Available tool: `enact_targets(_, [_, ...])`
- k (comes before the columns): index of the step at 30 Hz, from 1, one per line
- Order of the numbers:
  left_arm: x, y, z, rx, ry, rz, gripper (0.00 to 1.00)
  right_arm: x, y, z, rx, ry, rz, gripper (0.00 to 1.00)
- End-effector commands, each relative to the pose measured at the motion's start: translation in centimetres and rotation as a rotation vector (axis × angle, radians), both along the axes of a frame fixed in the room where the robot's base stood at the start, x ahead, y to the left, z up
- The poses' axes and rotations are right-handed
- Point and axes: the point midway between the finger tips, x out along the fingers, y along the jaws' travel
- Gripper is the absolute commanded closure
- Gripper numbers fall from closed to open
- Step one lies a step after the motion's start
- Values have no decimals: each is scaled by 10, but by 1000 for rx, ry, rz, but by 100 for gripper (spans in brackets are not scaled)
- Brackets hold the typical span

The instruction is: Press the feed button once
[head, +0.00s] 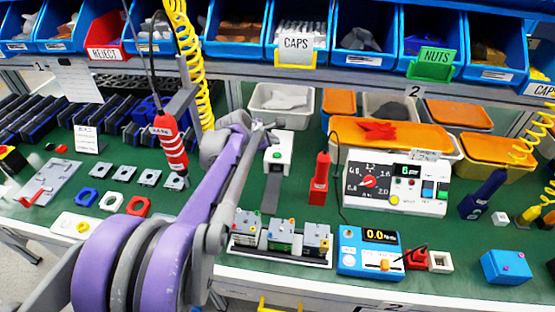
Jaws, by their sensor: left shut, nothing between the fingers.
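My left gripper (262,127) is at the end of the purple and grey arm. It is shut and empty, at the upper left edge of a white box (284,142) with a green mark on its front and a dark strip below it. I cannot tell whether the fingertips touch the box. I cannot read a feed label on it. A white control panel (392,205) to the right has a red rotary knob (368,181), a small display, and blue and green buttons (428,189). My right gripper is not in view.
A red hanging screwdriver (170,142) and yellow coiled hose (195,75) are left of my arm. A fixture tray (280,259) and a blue meter (368,262) are in front. Blue bins (230,50) line the back.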

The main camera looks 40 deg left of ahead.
Motion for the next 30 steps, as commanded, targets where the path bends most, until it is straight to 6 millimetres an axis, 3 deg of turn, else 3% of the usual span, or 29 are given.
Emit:
enact_targets(1, [0,0,-11,0,1,0,100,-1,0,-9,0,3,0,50])
enact_targets(7, [0,0,-27,-1,1,-1,100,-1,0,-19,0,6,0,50])
enact_targets(30, [0,0,-27,1,0,-1,100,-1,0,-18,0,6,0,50])
